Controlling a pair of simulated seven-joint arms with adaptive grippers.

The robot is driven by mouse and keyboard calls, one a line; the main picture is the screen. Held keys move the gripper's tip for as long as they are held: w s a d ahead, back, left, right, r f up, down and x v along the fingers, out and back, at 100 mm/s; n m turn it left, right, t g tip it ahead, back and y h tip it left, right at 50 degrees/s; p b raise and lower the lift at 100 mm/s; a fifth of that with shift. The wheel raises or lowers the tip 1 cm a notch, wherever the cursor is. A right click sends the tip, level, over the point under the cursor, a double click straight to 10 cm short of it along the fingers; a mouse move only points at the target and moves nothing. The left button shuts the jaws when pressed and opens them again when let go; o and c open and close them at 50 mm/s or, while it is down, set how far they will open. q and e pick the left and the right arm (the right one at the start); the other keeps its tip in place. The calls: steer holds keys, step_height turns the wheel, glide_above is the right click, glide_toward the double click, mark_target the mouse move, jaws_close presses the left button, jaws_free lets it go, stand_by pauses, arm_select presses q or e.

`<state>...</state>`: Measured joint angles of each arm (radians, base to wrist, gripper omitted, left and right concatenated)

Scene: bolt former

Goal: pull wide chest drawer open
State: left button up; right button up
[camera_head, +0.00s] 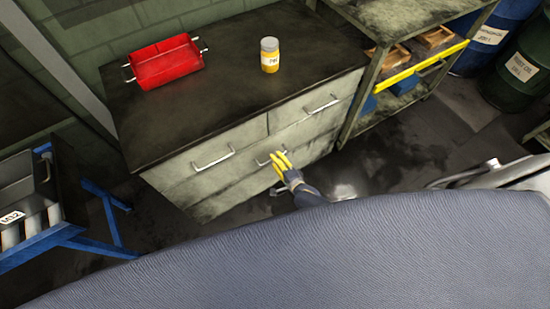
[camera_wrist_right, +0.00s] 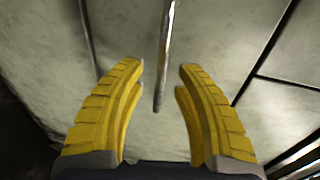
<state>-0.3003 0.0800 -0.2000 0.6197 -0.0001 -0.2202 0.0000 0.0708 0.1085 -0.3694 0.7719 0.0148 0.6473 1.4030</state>
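The chest (camera_head: 175,183) has pale, stained drawer fronts under a dark top. Two drawers sit side by side above a wide drawer (camera_head: 235,182), which looks shut. The wide drawer's metal bar handle (camera_head: 263,162) is partly hidden by my right gripper (camera_head: 281,160). In the right wrist view, a bar handle (camera_wrist_right: 164,55) runs down between the yellow fingers of my right gripper (camera_wrist_right: 161,70). The fingers are open, with a gap on both sides of the bar. My left gripper is in neither view.
A red tray (camera_head: 167,65) and a yellow jar (camera_head: 269,58) stand on the chest top. A shelf rack (camera_head: 375,75) adjoins the chest at the right. A blue-framed stand (camera_head: 90,235) is at the left. Another handle (camera_head: 277,190) shows lower on the chest.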

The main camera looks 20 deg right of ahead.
steer(key=shift+w+a+f, duration=0.1)
steer(key=shift+w+a, duration=0.05)
steer(key=shift+w, duration=0.5)
steer(key=shift+o, duration=0.2)
jaws_close()
